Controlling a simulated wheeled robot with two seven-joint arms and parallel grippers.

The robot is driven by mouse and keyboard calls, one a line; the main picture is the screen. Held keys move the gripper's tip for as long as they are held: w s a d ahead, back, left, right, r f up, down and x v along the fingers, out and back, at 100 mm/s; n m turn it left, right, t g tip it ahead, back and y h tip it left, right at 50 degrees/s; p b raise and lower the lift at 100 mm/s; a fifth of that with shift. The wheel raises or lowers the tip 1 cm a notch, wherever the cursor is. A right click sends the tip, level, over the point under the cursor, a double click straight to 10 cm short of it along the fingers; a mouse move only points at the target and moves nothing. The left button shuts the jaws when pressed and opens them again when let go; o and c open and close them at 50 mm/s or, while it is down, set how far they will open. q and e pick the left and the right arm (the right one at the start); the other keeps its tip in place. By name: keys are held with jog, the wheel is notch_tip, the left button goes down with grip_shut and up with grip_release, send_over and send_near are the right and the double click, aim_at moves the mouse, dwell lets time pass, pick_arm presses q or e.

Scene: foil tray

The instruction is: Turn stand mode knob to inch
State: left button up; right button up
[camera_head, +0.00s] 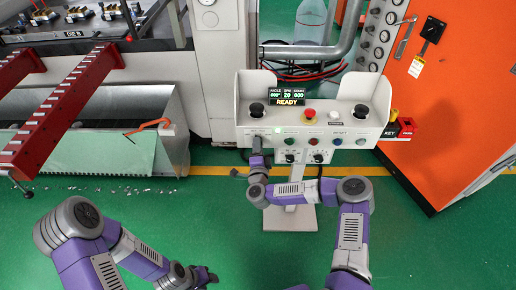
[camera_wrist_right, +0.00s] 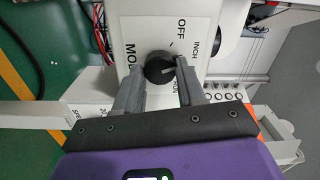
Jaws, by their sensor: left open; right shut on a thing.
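The stand mode knob (camera_wrist_right: 158,68) is a round black knob on a white panel in the right wrist view, with OFF, INCH, a partly covered RUN and MODE printed around it. My right gripper (camera_wrist_right: 161,78) has one finger on each side of the knob and is shut on it. Which label the knob points to is hard to tell. In the head view my right gripper (camera_head: 257,150) is at the left front of the white control stand (camera_head: 312,112) and hides the knob. My left gripper (camera_head: 203,275) is open and empty, low over the green floor.
The stand's display (camera_head: 290,98) reads READY. Several coloured buttons sit on it, including a red mushroom button (camera_head: 310,114) and black mushroom buttons (camera_head: 257,109) at its ends. An orange cabinet (camera_head: 450,100) is right; a machine with red rails (camera_head: 60,110) is left.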

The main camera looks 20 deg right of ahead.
dwell(0.3)
jog(key=o, duration=1.1)
jog(key=shift+c, duration=0.2)
jog(key=p+v, duration=0.2)
jog(key=v, duration=0.5)
jog(key=shift+s+a, duration=0.15)
jog(key=shift+s, duration=0.15)
